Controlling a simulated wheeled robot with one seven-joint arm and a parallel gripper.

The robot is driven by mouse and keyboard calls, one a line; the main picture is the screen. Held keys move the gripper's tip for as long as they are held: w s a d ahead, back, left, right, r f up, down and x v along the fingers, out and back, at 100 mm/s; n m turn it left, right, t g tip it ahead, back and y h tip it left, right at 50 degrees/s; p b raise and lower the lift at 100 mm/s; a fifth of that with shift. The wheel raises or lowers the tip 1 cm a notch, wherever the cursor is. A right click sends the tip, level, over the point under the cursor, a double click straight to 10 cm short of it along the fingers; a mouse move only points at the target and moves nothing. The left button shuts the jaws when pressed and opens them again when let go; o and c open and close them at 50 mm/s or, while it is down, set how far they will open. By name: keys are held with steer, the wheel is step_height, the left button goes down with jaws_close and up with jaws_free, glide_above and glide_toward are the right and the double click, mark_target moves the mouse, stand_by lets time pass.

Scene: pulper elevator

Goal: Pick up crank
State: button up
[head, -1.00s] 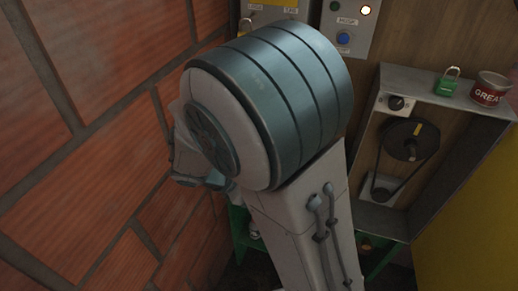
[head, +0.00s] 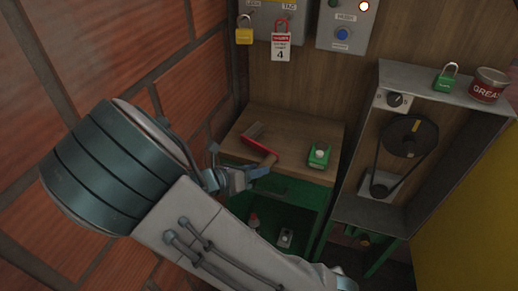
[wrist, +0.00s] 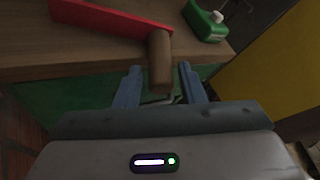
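The crank (head: 257,146) lies on the wooden bench top, a red bar with a brown cylindrical handle (head: 268,161) at its near end. In the wrist view its red arm (wrist: 112,18) runs along the bench and the handle (wrist: 160,58) points toward me past the bench's front edge. My gripper (head: 262,172) is at the bench's front edge, close to the handle. In the wrist view its two blue fingers (wrist: 159,72) are apart, with the handle appearing between them. I see no finger touching it, and the depth between them is hard to judge.
The wooden bench (head: 310,125) has a green item (head: 319,156) at its right and green shelving below. A brick wall (head: 60,60) stands close at left. A metal housing with a belt pulley (head: 408,138) stands at right. Padlocks (head: 244,33) hang on the panel behind.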

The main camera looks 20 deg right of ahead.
steer(key=shift+w+d+f, duration=0.2)
steer(key=shift+w+d, duration=0.05)
steer(key=shift+d, duration=0.35)
jaws_close()
